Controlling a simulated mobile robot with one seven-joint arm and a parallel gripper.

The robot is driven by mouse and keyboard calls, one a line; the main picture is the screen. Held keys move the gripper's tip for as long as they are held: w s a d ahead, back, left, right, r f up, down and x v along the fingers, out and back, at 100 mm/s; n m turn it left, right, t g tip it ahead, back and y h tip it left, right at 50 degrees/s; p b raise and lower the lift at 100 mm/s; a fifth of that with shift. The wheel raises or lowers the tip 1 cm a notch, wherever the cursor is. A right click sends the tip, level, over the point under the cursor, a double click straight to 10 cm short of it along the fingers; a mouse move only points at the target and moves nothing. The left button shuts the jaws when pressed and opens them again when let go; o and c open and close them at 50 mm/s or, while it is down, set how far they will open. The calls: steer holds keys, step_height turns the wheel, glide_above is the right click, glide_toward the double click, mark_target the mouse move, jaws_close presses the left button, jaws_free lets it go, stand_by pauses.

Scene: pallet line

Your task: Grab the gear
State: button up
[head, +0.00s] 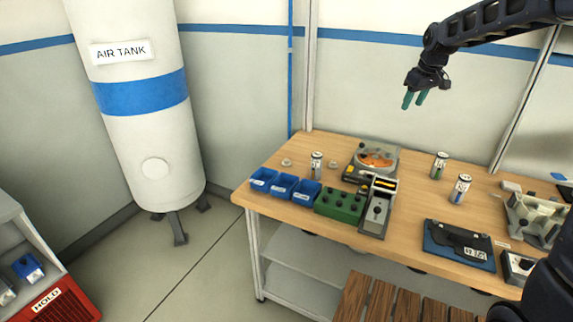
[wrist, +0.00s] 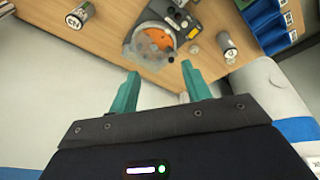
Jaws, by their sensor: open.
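My gripper (head: 413,100) is open and empty, high above the back of the wooden table (head: 400,205) in the head view. Its two green fingers stand apart in the wrist view (wrist: 157,78). No part is clearly recognisable as a gear. Two small grey round parts lie at the back left of the table, one left (head: 286,162) and one right (head: 333,163) of a can; either may be the gear, but they are too small to tell. A device with a round clear top and orange inside (head: 376,160) stands beside them; it also shows beyond my fingertips in the wrist view (wrist: 155,40).
Blue bins (head: 284,187), a green block with dark knobs (head: 341,204) and a grey meter (head: 377,208) line the front left. Cans (head: 317,164) stand upright at the back. A dark blue case (head: 459,245) and grey fixture (head: 535,218) lie right.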

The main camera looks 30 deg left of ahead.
steer(key=w+a+f+n, duration=0.1)
steer(key=w+a+f, duration=0.15)
steer(key=a, duration=0.45)
steer(key=w+a+f+n, duration=0.2)
steer(key=a+f, duration=0.1)
steer(key=a, duration=0.3)
steer(key=n+g+y, duration=0.1)
steer(key=n+g, duration=0.2)
steer(key=n, duration=0.2)
glide_toward(287, 160)
steer(key=x, duration=0.3)
steer(key=shift+w+d+f, duration=0.2)
steer(key=shift+w+f, duration=0.05)
steer(key=shift+f, duration=0.15)
steer(key=shift+a+x, duration=0.2)
steer(key=shift+x, duration=1.05)
steer(key=shift+a+x, duration=0.2)
steer(key=shift+x, duration=1.05)
steer(key=shift+s+r, duration=0.1)
steer(key=shift+s, duration=0.1)
jaws_close()
